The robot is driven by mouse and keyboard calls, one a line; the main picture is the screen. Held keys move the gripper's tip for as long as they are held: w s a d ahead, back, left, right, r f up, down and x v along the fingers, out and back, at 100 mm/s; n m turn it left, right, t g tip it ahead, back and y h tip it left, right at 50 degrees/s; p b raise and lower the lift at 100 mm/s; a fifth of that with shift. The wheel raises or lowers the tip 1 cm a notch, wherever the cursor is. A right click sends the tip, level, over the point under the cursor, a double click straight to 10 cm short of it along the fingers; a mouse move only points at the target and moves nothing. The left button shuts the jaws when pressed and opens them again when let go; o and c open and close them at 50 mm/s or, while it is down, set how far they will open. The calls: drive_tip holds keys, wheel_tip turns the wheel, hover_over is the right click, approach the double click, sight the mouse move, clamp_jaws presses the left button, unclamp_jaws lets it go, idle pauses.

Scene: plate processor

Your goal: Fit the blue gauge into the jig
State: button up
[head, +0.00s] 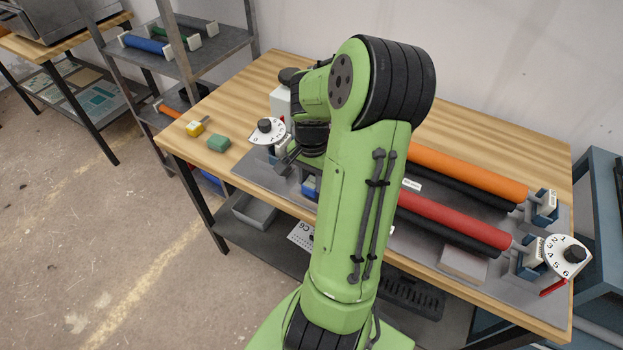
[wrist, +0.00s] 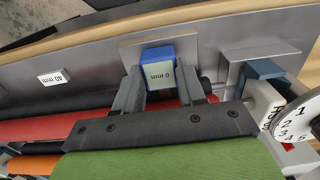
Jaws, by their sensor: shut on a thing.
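In the head view a bit of blue, likely the gauge (head: 309,187), shows at my arm's left edge, while my arm hides the fingertips. No part is clearly identifiable as the jig; a grey metal base (head: 250,168) carries the rollers and blocks.
A red roller (head: 455,219) and an orange roller (head: 470,175) lie along the base. White dials stand at its left (head: 268,138) and right (head: 562,262) ends. A "40 mm" label (wrist: 63,79) is on the base. Green (head: 219,144) and yellow (head: 195,128) blocks lie at the table's left.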

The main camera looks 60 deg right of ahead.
drive_tip(key=shift+f+b, duration=0.3)
drive_tip(key=o, duration=1.2)
drive_tip(key=shift+c, duration=0.2)
